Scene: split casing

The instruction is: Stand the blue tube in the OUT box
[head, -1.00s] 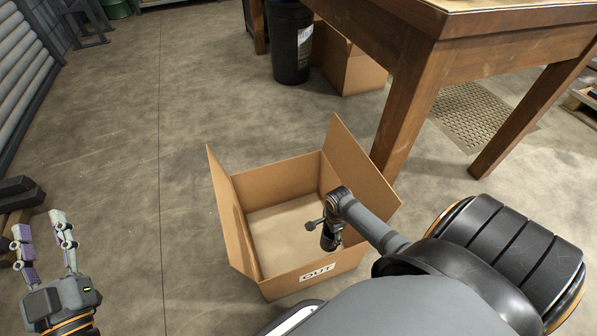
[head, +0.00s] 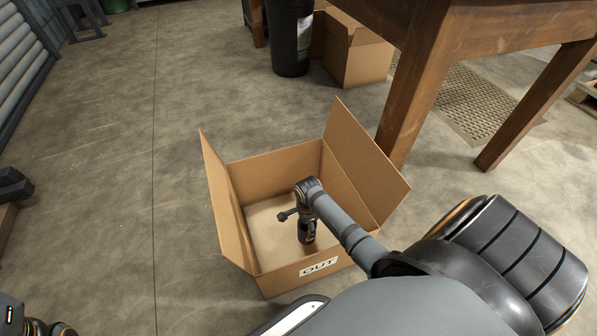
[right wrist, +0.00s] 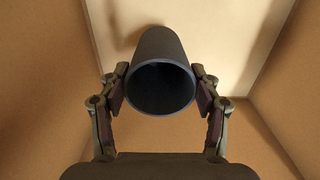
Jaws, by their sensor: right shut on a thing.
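The OUT box (head: 237,225) is an open brown cardboard box on the floor, with its flaps up and a white "OUT" label on its near side. My right gripper (right wrist: 161,90) is shut on the blue tube (right wrist: 158,50), with one finger on each side of it. The tube looks dark, and its round open end faces the wrist camera. In the head view my right arm reaches down into the box; the gripper's fingers and the tube are hidden there. I cannot tell whether the tube touches the box floor. My left gripper shows only in part at the bottom left corner, its fingers out of frame.
A wooden table (head: 425,85) stands close to the box on the right. A dark bin (head: 290,40) and another cardboard box (head: 358,60) stand behind. A perforated mat (head: 480,100) lies under the table. The floor left of the box is clear.

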